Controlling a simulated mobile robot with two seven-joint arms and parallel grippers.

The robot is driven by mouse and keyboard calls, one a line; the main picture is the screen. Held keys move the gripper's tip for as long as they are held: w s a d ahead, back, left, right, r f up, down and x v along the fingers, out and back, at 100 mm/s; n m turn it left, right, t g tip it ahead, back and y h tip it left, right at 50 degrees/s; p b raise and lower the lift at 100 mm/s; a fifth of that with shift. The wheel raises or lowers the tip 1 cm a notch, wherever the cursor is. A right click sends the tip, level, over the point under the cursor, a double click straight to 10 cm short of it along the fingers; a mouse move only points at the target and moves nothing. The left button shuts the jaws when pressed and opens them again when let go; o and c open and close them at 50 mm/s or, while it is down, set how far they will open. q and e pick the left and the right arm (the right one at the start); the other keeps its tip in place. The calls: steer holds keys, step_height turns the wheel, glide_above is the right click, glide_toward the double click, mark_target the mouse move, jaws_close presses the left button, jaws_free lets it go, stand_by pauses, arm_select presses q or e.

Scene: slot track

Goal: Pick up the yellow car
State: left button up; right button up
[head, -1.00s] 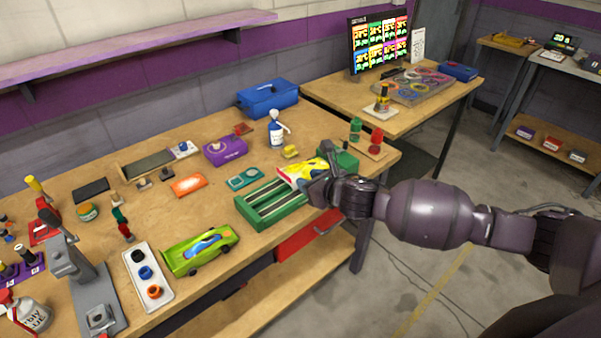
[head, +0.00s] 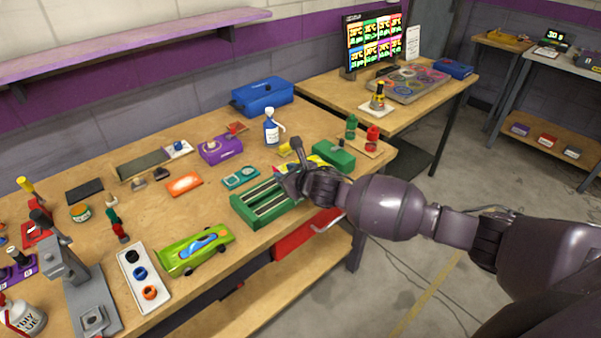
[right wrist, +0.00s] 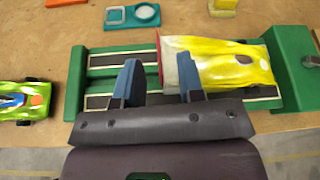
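The yellow car (right wrist: 225,65) lies on the green slot track (right wrist: 105,57) in the right wrist view. It has a white and red band at its left end. In the head view, my right arm hides most of the car and only a bit of yellow and red (head: 316,160) shows beside the green track (head: 243,210). My right gripper (right wrist: 160,80) is open, its two blue-grey fingers apart above the track. The right finger overlaps the white end of the car in the picture; I cannot tell whether it touches. The right gripper shows in the head view (head: 287,180). My left gripper is out of view.
A green car (head: 195,250) sits at the front edge of the wooden bench, and it shows in the right wrist view (right wrist: 22,103). A green block (head: 335,154) stands at the track's right end. A purple box (head: 220,150) and blue bottle (head: 271,130) stand behind.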

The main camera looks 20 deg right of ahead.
steer(key=shift+x, duration=1.15)
jaws_close()
